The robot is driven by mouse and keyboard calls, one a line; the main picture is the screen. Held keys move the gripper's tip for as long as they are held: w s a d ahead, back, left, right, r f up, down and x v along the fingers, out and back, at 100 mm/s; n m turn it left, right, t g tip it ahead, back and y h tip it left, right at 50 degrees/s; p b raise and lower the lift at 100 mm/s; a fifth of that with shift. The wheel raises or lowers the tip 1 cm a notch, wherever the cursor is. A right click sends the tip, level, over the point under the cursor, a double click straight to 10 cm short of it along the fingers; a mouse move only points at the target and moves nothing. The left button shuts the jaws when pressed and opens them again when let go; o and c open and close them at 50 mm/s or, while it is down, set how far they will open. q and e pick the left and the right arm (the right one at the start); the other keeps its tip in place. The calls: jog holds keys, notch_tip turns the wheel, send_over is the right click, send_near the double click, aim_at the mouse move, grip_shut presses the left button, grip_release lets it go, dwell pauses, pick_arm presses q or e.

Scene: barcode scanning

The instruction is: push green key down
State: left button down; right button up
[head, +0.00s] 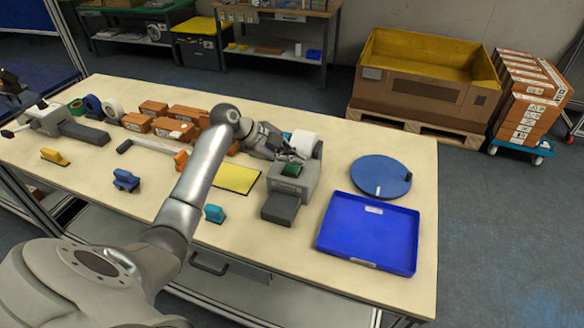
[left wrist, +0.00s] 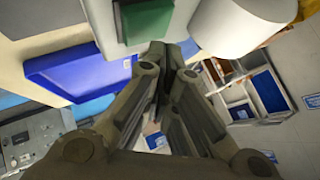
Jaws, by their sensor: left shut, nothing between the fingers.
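The green key (head: 291,170) is a small green block on top of a grey machine (head: 296,184) on the right half of the table. In the left wrist view the green key (left wrist: 147,20) is at the top, just beyond my fingertips. My left gripper (head: 286,154) is shut and empty, beside the machine's top and close to the key. The shut fingers also show in the left wrist view (left wrist: 160,55). Whether the fingertips touch the key I cannot tell. My right gripper is not in view.
A white roll (head: 303,144) sits behind the key on the machine. A blue tray (head: 368,232) and a blue round disc (head: 381,177) lie to the right. A yellow sheet (head: 237,178), a teal stamp-like block (head: 214,213) and brown boxes (head: 172,129) lie to the left.

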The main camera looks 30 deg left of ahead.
aim_at(293, 170)
pick_arm(q)
jog(key=shift+f, duration=0.1)
dwell(0.5)
jog(key=shift+f+b, duration=0.35)
jog(key=shift+f+b, duration=0.55)
jog(key=shift+f, duration=0.15)
dwell(0.7)
jog(key=shift+r, duration=0.1)
dwell(0.3)
jog(key=shift+r+p, duration=0.7)
jog(key=shift+r, duration=0.3)
jog(key=shift+r, duration=0.1)
jog(key=shift+r+p, duration=1.75)
jog(key=shift+r, duration=0.7)
jog(key=shift+f, duration=0.15)
